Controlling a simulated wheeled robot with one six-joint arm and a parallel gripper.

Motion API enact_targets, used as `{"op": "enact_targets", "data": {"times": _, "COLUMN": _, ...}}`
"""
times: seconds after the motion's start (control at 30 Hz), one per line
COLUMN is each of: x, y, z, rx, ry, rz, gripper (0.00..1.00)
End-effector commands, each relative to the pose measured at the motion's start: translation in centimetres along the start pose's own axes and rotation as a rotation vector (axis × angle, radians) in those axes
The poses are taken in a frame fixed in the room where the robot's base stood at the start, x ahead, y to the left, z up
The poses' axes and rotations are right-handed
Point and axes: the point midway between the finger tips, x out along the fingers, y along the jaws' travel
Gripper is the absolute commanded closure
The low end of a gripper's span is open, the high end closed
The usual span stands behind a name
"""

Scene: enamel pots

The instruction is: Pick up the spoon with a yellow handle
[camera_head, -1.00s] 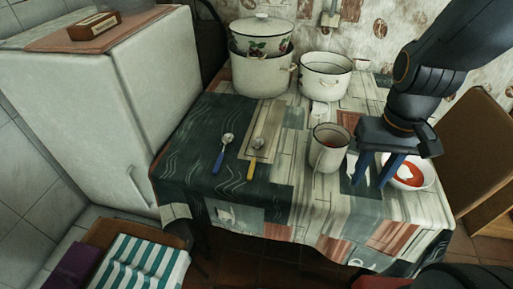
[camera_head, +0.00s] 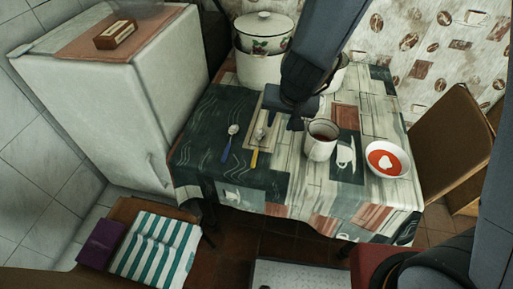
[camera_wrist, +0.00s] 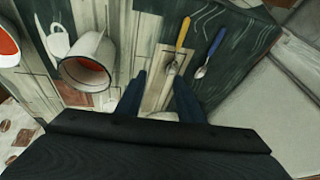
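The spoon with a yellow handle (camera_head: 254,158) lies on a light board on the table, its handle end over the near edge. In the wrist view its yellow handle (camera_wrist: 183,33) points away from my gripper, and its metal bowl shows close to the right fingertip. My gripper (camera_wrist: 160,76) is open and empty, above the table. In the head view my gripper (camera_head: 284,119) is just right of the spoon's bowl end, partly hidden by my arm. A spoon with a blue handle (camera_head: 227,152) lies left of it, and also shows in the wrist view (camera_wrist: 217,42).
An enamel mug (camera_head: 319,146) stands close right of my gripper. A bowl of red soup (camera_head: 387,170) is farther right. Pots (camera_head: 262,38) stand at the back, one partly hidden by my arm. A white fridge (camera_head: 110,90) is at the left. The table's front left is clear.

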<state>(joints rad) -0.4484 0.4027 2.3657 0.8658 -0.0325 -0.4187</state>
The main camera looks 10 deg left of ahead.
Motion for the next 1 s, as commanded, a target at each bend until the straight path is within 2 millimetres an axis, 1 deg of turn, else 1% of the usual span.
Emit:
{"op": "enact_targets", "data": {"times": 0.03, "x": 1.8, "y": -1.9, "z": 1.0, "rx": -0.007, "ry": 0.000, "rz": 0.013, "gripper": 0.66}}
{"op": "enact_targets", "data": {"times": 0.1, "x": 3.8, "y": -3.7, "z": 2.1, "rx": -0.004, "ry": 0.011, "rz": 0.042, "gripper": 0.66}}
{"op": "enact_targets", "data": {"times": 0.2, "x": 5.9, "y": -5.3, "z": 3.8, "rx": -0.002, "ry": 0.021, "rz": 0.091, "gripper": 0.66}}
{"op": "enact_targets", "data": {"times": 0.3, "x": 7.2, "y": -6.1, "z": 5.1, "rx": -0.001, "ry": 0.026, "rz": 0.129, "gripper": 0.66}}
{"op": "enact_targets", "data": {"times": 0.47, "x": 8.4, "y": -6.4, "z": 6.0, "rx": 0.000, "ry": 0.028, "rz": 0.159, "gripper": 0.66}}
{"op": "enact_targets", "data": {"times": 0.6, "x": 10.0, "y": -6.1, "z": 6.0, "rx": 0.002, "ry": 0.028, "rz": 0.161, "gripper": 0.66}}
{"op": "enact_targets", "data": {"times": 0.77, "x": 11.4, "y": -5.8, "z": 5.9, "rx": 0.003, "ry": 0.028, "rz": 0.160, "gripper": 0.66}}
{"op": "enact_targets", "data": {"times": 1.0, "x": 14.7, "y": -5.3, "z": 5.6, "rx": 0.003, "ry": 0.028, "rz": 0.160, "gripper": 0.66}}
